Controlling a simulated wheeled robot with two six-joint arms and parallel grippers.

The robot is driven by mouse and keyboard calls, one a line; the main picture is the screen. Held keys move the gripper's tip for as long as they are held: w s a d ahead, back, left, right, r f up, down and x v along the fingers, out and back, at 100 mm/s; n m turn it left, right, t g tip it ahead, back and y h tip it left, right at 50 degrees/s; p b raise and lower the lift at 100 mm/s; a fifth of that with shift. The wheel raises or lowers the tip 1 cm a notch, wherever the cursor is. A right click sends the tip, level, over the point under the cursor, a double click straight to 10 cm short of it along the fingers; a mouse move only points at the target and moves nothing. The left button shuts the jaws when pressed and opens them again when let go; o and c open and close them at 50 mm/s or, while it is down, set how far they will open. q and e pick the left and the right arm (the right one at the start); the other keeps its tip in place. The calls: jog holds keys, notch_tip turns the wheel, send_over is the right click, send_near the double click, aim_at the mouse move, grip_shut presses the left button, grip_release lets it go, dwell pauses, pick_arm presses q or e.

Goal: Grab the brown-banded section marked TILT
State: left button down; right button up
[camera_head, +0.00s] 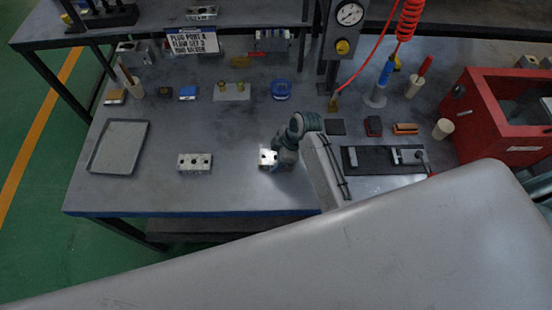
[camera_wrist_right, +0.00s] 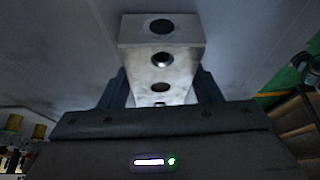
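My right gripper (camera_head: 277,160) is over the front middle of the bench. In the right wrist view its two dark fingers (camera_wrist_right: 162,92) stand on either side of a silver metal block (camera_wrist_right: 160,32) with several round holes and appear shut on it. A small bright part of this block (camera_head: 267,157) shows beside the gripper in the head view; the rest is hidden. A similar silver block with holes (camera_head: 195,162) lies apart to the left. I cannot make out a brown band or the word TILT on either block. My left gripper is not in view.
A grey tray (camera_head: 119,147) lies at the bench's left. A black mat (camera_head: 376,160) with metal parts lies right of the gripper, and a red box (camera_head: 486,110) stands at the far right. Small parts line the back. The bench between tray and gripper is mostly clear.

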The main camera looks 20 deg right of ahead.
jog(key=c, duration=0.8)
jog(key=shift+c, duration=0.2)
